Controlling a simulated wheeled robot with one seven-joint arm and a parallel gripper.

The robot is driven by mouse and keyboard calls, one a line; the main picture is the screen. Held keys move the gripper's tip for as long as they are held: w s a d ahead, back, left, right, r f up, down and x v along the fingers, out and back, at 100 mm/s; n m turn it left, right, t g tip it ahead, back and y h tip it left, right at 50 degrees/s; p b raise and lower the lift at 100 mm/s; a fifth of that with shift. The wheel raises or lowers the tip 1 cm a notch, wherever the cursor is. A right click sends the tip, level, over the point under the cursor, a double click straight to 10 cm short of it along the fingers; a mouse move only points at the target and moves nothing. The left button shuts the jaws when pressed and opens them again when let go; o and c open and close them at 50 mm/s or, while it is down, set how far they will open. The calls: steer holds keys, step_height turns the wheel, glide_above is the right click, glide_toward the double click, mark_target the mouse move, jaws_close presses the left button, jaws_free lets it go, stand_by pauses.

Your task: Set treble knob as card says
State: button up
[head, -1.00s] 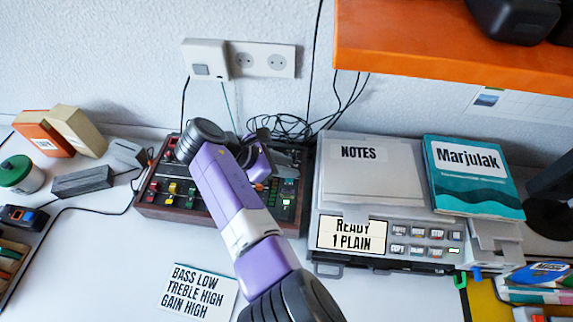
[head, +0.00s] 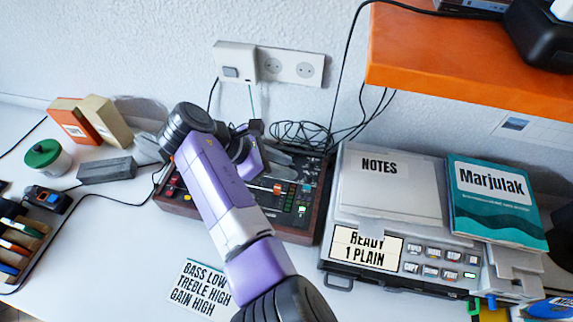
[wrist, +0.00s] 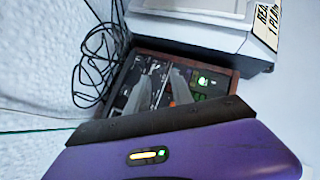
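The card (head: 203,288) lies on the table in front of the mixer and reads "BASS LOW, TREBLE HIGH, GAIN HIGH". The wood-sided mixer (head: 312,215) stands behind it, with coloured knobs and lit green marks on its dark panel. My arm crosses its middle and hides part of the panel. Which knob is treble cannot be told. My gripper (wrist: 160,92) is over the mixer's back right part. In the wrist view its two grey fingers stand apart with panel showing between them, and they seem to hold nothing. The mixer also shows there (wrist: 218,80).
A grey printer (head: 385,185) with a "READY 1 PLAIN" display stands right of the mixer. An orange shelf (head: 450,62) overhangs at the upper right. Loose black cables (head: 300,133) lie behind the mixer. A grey block (head: 106,171) and a green-lidded jar (head: 45,158) are left.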

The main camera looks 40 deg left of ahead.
mark_target(309, 175)
steer(key=shift+r+p, duration=0.15)
steer(key=shift+p, duration=0.15)
steer(key=shift+n+y, duration=0.4)
steer(key=shift+n, duration=0.2)
steer(key=d+p, duration=0.1)
steer(key=p, duration=0.1)
steer(key=s+d+f+p, duration=0.1)
steer(key=d+p, duration=0.1)
steer(key=p, duration=0.1)
steer(key=s+d+p, duration=0.1)
steer(key=p, duration=0.1)
steer(key=shift+s+d+f+p, duration=0.1)
steer(key=shift+d+f+p, duration=0.15)
steer(key=shift+p, duration=0.1)
steer(key=shift+d+n+y+p, duration=0.15)
steer(key=shift+n+y+p, duration=0.3)
steer(key=shift+p, duration=0.35)
steer(key=shift+r+n+y+p, duration=0.1)
steer(key=shift+n+y+p, duration=0.25)
steer(key=shift+n, duration=0.2)
steer(key=shift+w+a+r+n+t+y+b, duration=0.2)
steer(key=shift+w+a+r+n+t+y, duration=0.15)
steer(key=shift+a, duration=0.25)
steer(key=shift+w+a+r+n+t+y+b, duration=0.15)
steer(key=shift+w+a+n+t+y, duration=0.1)
steer(key=shift+w+a+n, duration=0.25)
steer(key=shift+x, duration=3.85)
steer(key=shift+s, duration=0.1)
